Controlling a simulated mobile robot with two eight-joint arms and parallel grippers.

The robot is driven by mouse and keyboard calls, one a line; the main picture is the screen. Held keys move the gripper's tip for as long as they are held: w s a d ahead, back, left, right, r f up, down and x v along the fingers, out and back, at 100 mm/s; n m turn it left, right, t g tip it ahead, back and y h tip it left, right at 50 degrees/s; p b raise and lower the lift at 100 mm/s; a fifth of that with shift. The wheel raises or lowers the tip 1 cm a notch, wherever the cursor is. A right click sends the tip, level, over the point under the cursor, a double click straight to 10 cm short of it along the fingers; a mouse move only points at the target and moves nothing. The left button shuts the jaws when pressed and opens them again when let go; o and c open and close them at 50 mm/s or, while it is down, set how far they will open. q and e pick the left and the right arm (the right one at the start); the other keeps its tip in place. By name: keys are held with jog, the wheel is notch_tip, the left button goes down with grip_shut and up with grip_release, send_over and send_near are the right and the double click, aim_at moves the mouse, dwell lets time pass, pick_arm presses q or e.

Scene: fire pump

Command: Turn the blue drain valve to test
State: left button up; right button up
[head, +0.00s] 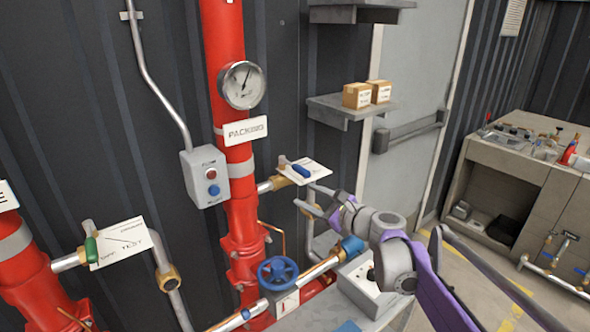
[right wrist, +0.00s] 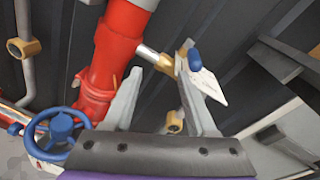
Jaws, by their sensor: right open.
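The blue drain valve (head: 300,171) has a blue lever on a brass body, on a short pipe from the right side of the red riser. A white label plate (head: 310,172) sits behind the lever. My right gripper (head: 306,196) is open and empty, just below the valve, its fingers pointing left. In the right wrist view the blue lever (right wrist: 195,60) shows beside the tip of the right-hand finger; whether they touch I cannot tell. The brass fitting and pipe (right wrist: 155,57) show between the two fingertips. My left gripper is out of view.
A green-handled valve (head: 91,249) with a TEST plate is at left. A blue handwheel (head: 278,273) and brass pipe lie below my right gripper. A pressure gauge (head: 242,85) and a grey button box (head: 206,178) are by the riser. A shelf (head: 345,108) holds two small boxes.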

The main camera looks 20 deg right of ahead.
aim_at(295, 167)
jog(key=w+d+m, duration=0.1)
jog(key=w+d+r+m+t, duration=0.1)
jog(key=w+d+r+m, duration=0.1)
jog(key=shift+w+d+m+t+h, duration=0.25)
jog(key=shift+m+t+h, duration=0.05)
jog(key=p+x, duration=0.1)
jog(key=x, duration=0.9)
jog(key=shift+w+a, duration=0.1)
jog(key=shift+a, duration=0.1)
grip_shut()
dwell(0.7)
